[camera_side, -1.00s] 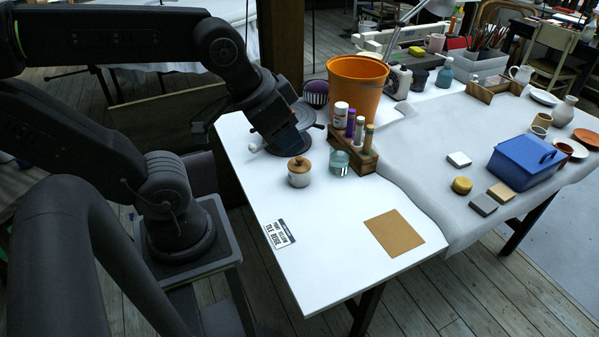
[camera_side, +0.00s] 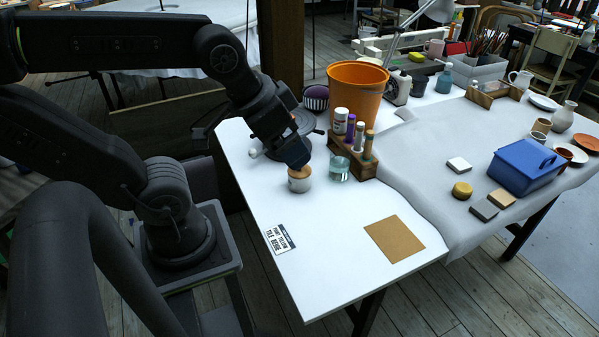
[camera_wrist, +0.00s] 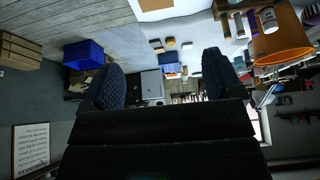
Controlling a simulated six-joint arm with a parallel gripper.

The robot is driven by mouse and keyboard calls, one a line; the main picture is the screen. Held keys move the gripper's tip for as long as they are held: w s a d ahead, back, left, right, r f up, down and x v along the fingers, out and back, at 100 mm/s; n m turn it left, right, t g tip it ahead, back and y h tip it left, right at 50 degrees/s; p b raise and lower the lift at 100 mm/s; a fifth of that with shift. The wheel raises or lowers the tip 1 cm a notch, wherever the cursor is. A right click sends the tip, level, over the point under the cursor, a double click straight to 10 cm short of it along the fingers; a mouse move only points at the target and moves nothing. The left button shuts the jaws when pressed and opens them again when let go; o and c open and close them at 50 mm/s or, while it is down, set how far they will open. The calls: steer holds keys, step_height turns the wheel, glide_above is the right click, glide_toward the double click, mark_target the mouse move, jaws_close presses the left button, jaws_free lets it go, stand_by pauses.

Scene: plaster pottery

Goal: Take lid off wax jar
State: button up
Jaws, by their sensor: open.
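The wax jar (camera_side: 299,186) is a small pale pot standing upright near the left side of the white table. Its tan wooden lid (camera_side: 300,173) is on top, partly hidden by my gripper (camera_side: 299,164). My gripper tilts down from the upper left, its tips right at or just above the lid; I cannot tell whether they touch it. In the wrist view my gripper (camera_wrist: 164,78) shows two dark padded fingers wide apart with nothing between them. Neither the jar nor its lid can be made out there.
A glass of water (camera_side: 340,170) stands close right of the jar. Behind it are a wooden rack (camera_side: 362,167) of bottles and an orange bucket (camera_side: 357,92). A printed card (camera_side: 279,238) and brown square (camera_side: 394,239) lie in front, with clear white table between.

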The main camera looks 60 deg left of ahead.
steer(key=shift+o, duration=1.1)
